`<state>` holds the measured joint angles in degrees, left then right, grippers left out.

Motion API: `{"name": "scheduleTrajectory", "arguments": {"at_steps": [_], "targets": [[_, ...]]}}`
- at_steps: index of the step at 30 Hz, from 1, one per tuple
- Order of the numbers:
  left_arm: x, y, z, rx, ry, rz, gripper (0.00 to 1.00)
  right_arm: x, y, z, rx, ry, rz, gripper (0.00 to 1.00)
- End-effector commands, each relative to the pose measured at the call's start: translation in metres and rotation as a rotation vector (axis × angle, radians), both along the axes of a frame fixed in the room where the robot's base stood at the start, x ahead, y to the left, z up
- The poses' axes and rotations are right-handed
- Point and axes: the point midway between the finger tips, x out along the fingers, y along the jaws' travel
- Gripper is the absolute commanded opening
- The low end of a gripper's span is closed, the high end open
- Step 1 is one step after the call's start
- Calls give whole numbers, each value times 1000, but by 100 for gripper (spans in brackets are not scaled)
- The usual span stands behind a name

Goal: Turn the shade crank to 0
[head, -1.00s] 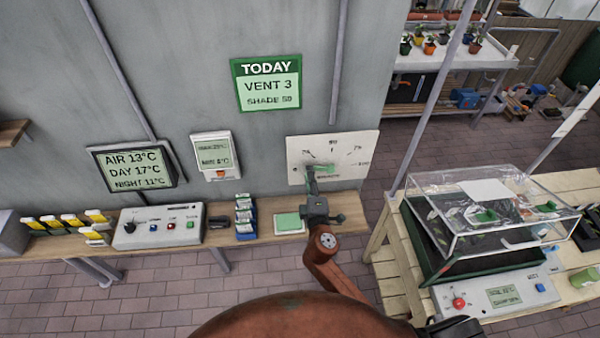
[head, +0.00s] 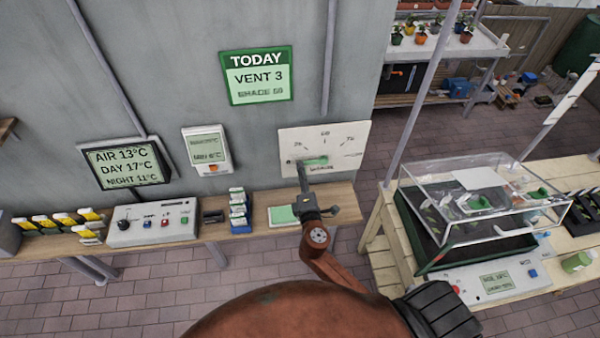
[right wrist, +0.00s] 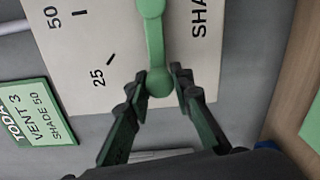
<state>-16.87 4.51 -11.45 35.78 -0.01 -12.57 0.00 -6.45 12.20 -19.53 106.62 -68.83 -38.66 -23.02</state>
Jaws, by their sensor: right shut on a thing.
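The shade dial panel (head: 345,137) is a pale plate on the grey wall, with tick marks and numbers. Its green crank (head: 316,161) lies roughly level, its knob end toward the panel's left side. In the right wrist view, the crank (right wrist: 154,40) runs down from its hub to its round knob, past the 25 mark; no 0 mark is readable. My right gripper (head: 302,168) is at the knob end. In the right wrist view, its two dark fingers (right wrist: 160,88) stand either side of the knob and are shut on it. My left gripper is not seen.
A green TODAY sign (head: 258,77) reads VENT 3 and SHADE 50. A wooden shelf (head: 345,210) under the dial bears a green pad (head: 283,214), a control box (head: 152,224) and small packets. A clear-lidded propagator (head: 470,241) stands on a bench to the right.

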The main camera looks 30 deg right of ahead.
Motion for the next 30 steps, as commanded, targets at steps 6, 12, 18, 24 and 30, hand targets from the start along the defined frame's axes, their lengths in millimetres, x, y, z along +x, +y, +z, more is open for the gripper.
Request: {"name": "scheduleTrajectory", "arguments": {"at_steps": [6,12,18,24,30], "targets": [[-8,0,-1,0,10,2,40,0,0,-3,0,6,-1,32],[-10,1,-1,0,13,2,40,0,0,-2,1,4,-1,39],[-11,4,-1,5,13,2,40,-1,1,-2,1,3,0,39],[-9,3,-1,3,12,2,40,-23,7,-1,2,4,0,39],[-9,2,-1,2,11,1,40,-64,20,0,2,7,-1,39]]}}
